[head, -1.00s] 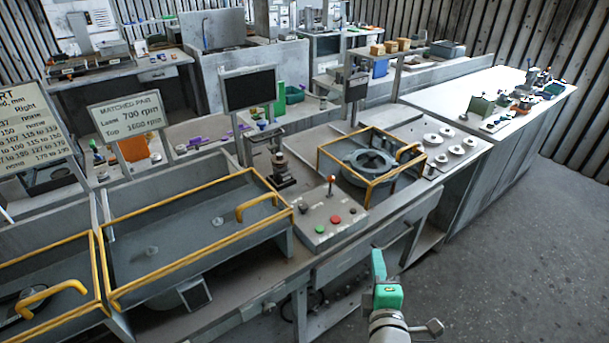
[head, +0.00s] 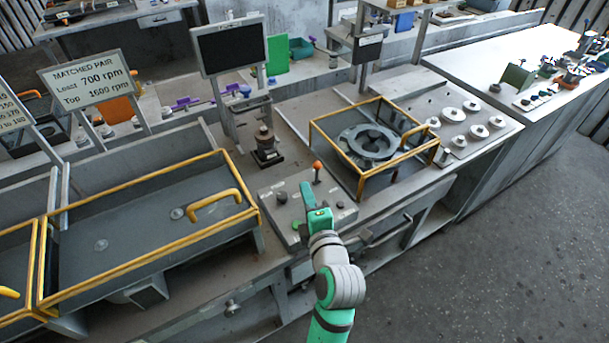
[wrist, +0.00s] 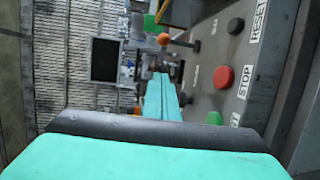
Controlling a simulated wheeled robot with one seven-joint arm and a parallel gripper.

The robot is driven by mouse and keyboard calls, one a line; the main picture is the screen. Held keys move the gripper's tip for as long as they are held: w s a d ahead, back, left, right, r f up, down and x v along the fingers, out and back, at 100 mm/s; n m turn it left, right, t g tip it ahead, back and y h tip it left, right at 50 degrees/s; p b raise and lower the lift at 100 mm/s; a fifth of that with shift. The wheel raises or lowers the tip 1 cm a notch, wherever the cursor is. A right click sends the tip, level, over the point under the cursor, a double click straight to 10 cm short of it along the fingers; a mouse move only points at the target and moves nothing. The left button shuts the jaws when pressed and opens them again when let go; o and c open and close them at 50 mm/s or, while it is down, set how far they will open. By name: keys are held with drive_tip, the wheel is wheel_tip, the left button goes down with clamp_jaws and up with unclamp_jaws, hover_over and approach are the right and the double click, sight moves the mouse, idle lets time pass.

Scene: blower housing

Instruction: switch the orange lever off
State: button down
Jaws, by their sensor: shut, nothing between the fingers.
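The orange lever (head: 317,167) stands on the grey control box (head: 275,210), its round orange knob on top of a thin stalk. In the wrist view the orange knob (wrist: 163,39) is at the upper middle, beyond my fingertips. My gripper (head: 306,190) is green, with its fingers shut and empty. In the head view it is over the front of the control box, just left of and nearer than the lever. In the wrist view the shut fingers (wrist: 162,88) point toward the knob, with a visible gap between them.
A yellow-framed blower housing (head: 370,145) stands right of the lever; a post with a dark screen (head: 229,48) stands behind.

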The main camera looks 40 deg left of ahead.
sight(317, 173)
drive_tip(key=x, duration=0.6)
drive_tip(key=s+a+x, duration=0.1)
drive_tip(key=x, duration=0.1)
drive_tip(key=shift+w+a, duration=0.15)
drive_tip(key=shift+a, duration=0.15)
drive_tip(key=shift+w+d, duration=1.05)
drive_tip(key=shift+d, duration=0.15)
drive_tip(key=shift+w+d+r, duration=0.1)
drive_tip(key=shift+w+d, duration=0.25)
drive_tip(key=shift+d, duration=0.15)
drive_tip(key=shift+d, duration=0.1)
